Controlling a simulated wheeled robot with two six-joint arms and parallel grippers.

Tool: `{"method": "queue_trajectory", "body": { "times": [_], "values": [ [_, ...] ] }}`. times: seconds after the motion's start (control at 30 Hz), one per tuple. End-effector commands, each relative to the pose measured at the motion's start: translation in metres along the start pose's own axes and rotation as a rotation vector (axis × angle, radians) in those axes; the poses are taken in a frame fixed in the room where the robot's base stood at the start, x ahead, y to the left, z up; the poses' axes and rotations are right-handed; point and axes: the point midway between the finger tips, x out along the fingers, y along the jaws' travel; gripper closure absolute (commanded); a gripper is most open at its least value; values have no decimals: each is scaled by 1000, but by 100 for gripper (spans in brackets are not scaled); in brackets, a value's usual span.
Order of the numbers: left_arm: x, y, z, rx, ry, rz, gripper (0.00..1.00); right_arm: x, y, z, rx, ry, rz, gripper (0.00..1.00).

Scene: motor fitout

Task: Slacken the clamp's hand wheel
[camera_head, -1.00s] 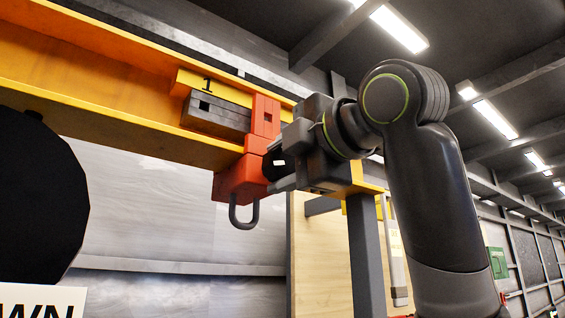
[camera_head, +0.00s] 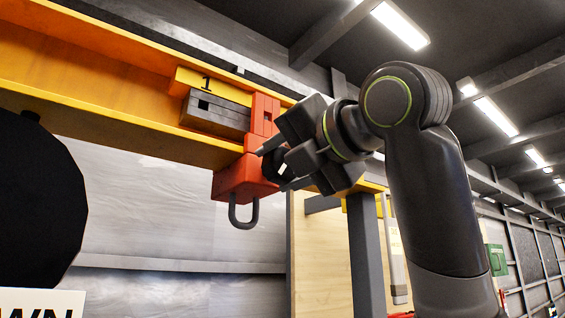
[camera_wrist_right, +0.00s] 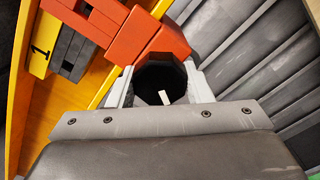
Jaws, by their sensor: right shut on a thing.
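The red-orange clamp (camera_head: 240,180) grips the yellow beam, with a grey shackle loop (camera_head: 243,214) hanging below it. Its black hand wheel (camera_wrist_right: 160,82) has a small white mark and sits on the clamp's near side. In the head view the wheel is mostly hidden behind my gripper. My right gripper (camera_head: 272,160) is shut on the hand wheel, its fingers on either side of the rim. In the right wrist view the two pale fingers (camera_wrist_right: 162,90) flank the wheel, and the red clamp body (camera_wrist_right: 145,38) shows behind it. My left gripper is not in view.
A yellow beam (camera_head: 90,105) runs across the upper left. A grey block (camera_head: 215,115) and a yellow plate marked 1 (camera_head: 225,87) sit beside the clamp. A large black round shape (camera_head: 40,200) fills the left edge. A grey post (camera_head: 367,255) stands below the beam.

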Motion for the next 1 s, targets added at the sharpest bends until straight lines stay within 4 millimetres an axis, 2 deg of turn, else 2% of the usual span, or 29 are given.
{"method": "queue_trajectory", "body": {
  "times": [0.57,0.6,0.73,1.0],
  "values": [
    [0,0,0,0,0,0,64,1,-2,-2,-29,6,-5,77],
    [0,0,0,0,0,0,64,1,-2,-2,-29,6,-5,49],
    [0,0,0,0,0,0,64,1,-2,-1,-29,4,-4,33],
    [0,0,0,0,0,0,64,0,-1,-1,-29,2,-2,33]
  ]
}}
